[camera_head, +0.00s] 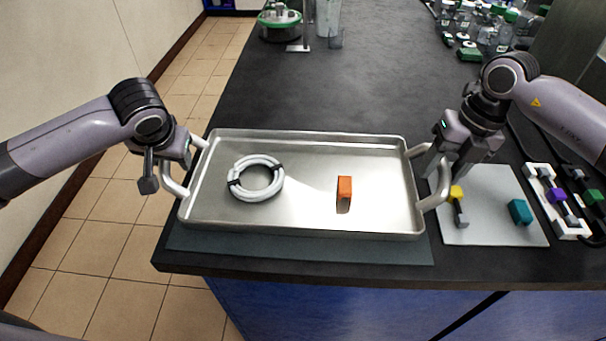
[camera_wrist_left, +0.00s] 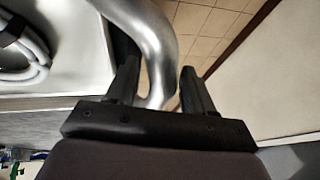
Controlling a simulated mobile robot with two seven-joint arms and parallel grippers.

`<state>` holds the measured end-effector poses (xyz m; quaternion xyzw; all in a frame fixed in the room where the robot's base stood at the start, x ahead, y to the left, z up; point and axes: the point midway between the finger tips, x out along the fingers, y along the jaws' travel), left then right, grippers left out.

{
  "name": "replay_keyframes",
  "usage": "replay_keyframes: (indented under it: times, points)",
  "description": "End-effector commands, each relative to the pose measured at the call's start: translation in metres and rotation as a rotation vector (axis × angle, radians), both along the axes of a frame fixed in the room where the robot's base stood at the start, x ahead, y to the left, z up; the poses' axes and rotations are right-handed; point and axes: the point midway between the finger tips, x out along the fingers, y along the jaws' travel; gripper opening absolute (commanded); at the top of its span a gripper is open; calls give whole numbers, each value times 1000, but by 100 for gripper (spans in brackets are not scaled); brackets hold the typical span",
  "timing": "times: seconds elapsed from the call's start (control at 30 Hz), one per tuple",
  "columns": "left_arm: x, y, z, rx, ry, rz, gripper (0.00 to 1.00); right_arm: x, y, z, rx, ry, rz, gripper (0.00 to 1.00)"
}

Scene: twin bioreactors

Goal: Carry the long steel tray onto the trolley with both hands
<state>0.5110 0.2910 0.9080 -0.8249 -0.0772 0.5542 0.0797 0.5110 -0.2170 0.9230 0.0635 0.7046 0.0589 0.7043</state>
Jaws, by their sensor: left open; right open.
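The long steel tray (camera_head: 300,222) lies on a dark mat on the black bench, its left end near the bench's left edge. It holds a white coiled tube (camera_head: 256,178) and an orange block (camera_head: 344,189). My left gripper (camera_head: 154,182) is open at the tray's left handle (camera_head: 178,188). In the left wrist view the left handle (camera_wrist_left: 160,50) runs between the two open fingers (camera_wrist_left: 158,85). My right gripper (camera_head: 447,178) is open at the tray's right handle (camera_head: 432,199); how its fingers sit around the handle is partly hidden. I see no trolley.
A light grey mat (camera_head: 490,230) with a yellow piece, a grey piece and a teal block (camera_head: 520,212) lies right of the tray. A white rack (camera_head: 560,215) stands beyond it. Glassware crowds the back right. The bench behind the tray is clear; tiled floor (camera_head: 100,240) lies left.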

Motion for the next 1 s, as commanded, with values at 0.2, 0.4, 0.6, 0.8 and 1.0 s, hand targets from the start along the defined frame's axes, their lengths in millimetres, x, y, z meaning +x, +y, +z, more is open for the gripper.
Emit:
replay_keyframes:
  times: [0.2,0.4,0.6,0.8,1.0]
  points:
    - [1,0,-1,0,0,-1,53,0,0,-1,0,-1,0,50]
    - [0,0,-1,0,0,-1,10,0,0,-1,0,-1,0,8]
    - [1,0,-1,0,0,-1,0,0,0,-1,0,-1,0,0]
    - [1,0,1,-1,-4,0,0,1,0,1,2,-4,0,0]
    - [1,0,6,-1,-4,0,0,1,0,6,2,-4,0,0]
